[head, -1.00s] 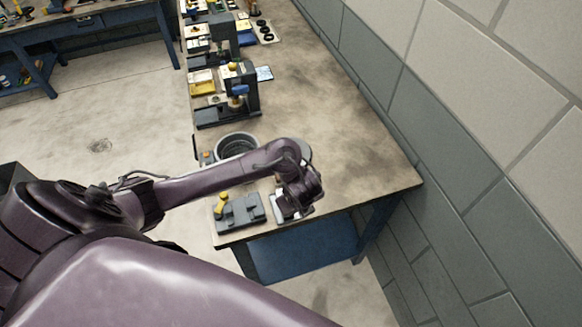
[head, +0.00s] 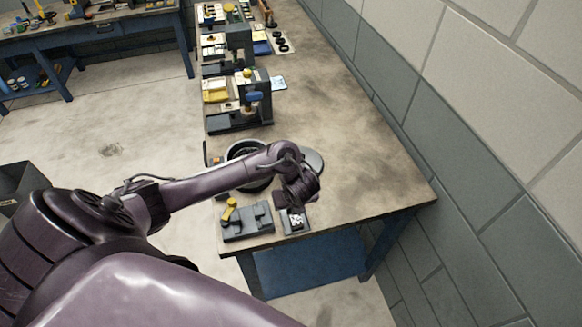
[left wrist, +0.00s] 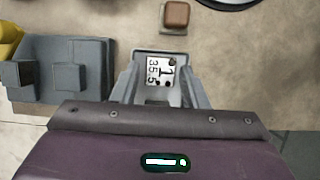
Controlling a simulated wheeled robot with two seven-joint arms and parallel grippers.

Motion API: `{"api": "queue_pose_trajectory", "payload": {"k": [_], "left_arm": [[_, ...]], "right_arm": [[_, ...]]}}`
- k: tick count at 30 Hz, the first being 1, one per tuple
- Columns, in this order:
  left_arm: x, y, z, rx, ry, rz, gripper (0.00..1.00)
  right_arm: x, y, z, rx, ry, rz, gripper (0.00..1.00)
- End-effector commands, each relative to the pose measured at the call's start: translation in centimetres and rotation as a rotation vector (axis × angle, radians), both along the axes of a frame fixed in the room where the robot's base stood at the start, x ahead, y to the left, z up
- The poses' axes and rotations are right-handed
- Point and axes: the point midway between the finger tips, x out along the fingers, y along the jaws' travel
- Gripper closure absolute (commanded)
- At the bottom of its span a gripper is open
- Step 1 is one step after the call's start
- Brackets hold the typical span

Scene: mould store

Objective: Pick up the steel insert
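My left gripper (left wrist: 160,82) points down over a small grey plate (left wrist: 139,56) at the table's front edge. Its two grey fingers are apart, one on each side of the plate, with no held object visible between them. The plate carries a white face with black printed figures (left wrist: 159,72); it also shows in the head view (head: 295,222), dark with a white patch. I cannot tell whether this is the steel insert, nor whether the fingers touch it. A reddish-brown block (left wrist: 177,15) lies just beyond it. My right gripper is not in view.
A grey fixture (head: 247,222) with a yellow knob stands left of the plate. A dark round bin (head: 240,153) and a round lid-like disc (head: 314,160) are behind. Machines line the left edge of the bench (head: 375,170); its right side is clear, with a wall beyond.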

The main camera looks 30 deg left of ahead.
Motion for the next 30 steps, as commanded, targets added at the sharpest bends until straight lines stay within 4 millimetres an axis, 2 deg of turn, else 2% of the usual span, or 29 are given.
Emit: {"api": "queue_pose_trajectory", "payload": {"k": [1, 4, 13, 22, 30], "left_arm": [[0.2, 0.3, -1.0, 0.002, 0.001, 0.003, 0.60], [0.5, 0.6, -1.8, 0.002, -0.001, 0.001, 0.60], [0.6, 0.7, -2.0, 0.000, -0.002, 0.001, 0.61], [0.6, 0.7, -2.0, 0.000, -0.002, 0.001, 1.00], [0.6, 0.7, -1.9, 0.000, -0.002, 0.001, 1.00]], "right_arm": [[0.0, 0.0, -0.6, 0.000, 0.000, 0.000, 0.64], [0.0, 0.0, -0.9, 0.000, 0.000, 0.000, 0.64], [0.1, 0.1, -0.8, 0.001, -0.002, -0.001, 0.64], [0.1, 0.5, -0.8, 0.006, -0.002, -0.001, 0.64], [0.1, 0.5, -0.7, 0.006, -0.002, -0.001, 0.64]]}}
